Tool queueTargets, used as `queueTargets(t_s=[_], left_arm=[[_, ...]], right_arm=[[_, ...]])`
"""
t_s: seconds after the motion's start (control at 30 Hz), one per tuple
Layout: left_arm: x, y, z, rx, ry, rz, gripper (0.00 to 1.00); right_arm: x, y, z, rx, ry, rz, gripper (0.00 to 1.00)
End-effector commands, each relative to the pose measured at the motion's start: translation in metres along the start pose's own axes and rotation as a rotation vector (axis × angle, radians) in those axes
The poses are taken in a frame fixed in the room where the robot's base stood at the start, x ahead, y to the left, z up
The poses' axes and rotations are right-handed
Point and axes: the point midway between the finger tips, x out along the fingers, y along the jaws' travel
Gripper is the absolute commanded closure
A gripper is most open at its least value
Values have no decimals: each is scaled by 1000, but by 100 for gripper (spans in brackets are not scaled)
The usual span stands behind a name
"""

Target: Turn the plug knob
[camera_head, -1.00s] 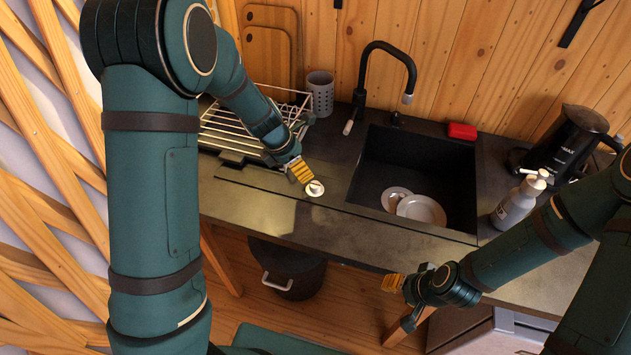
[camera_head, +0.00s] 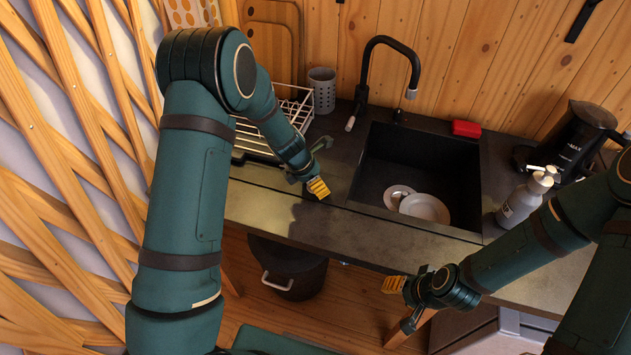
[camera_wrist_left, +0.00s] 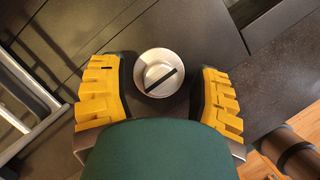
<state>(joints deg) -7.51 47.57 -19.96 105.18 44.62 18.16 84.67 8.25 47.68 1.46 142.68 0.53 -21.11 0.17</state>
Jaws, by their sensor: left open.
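The plug knob (camera_wrist_left: 158,73) is a round silver disc with a dark diagonal bar across its raised middle, set in the dark countertop. It shows in the left wrist view and is hidden behind my left gripper in the head view. My left gripper (camera_head: 318,188) is over the counter just left of the sink. In the left wrist view my left gripper (camera_wrist_left: 163,88) is open, with one yellow finger on each side of the knob and a gap to both. My right gripper (camera_head: 394,284) is low before the counter's front, away from the knob; its opening is unclear.
The black sink (camera_head: 462,165) holds white plates (camera_head: 425,208). A black faucet (camera_head: 367,75) stands behind it. A wire dish rack (camera_head: 296,110) is left of the knob area. A soap bottle (camera_head: 521,200) and a black kettle (camera_head: 575,140) stand on the right.

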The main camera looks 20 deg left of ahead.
Motion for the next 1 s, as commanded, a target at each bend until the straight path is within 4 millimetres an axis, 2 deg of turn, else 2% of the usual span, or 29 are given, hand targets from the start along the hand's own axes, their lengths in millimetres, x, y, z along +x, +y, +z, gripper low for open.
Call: queueTargets(t_s=[0.07,0.1,0.23,0.67,1.0], left_arm=[[0,0,0,0,0,0,38],[0,0,0,0,0,0,52],[0,0,0,0,0,0,98],[0,0,0,54,1,-23,100],[0,1,-1,283,2,-120,100]], right_arm=[[0,0,0,0,0,0,53],[0,0,0,0,0,0,53],[0,0,0,0,0,0,53],[-3,-1,0,0,0,-1,53],[-12,-4,-1,0,-1,-2,53]])
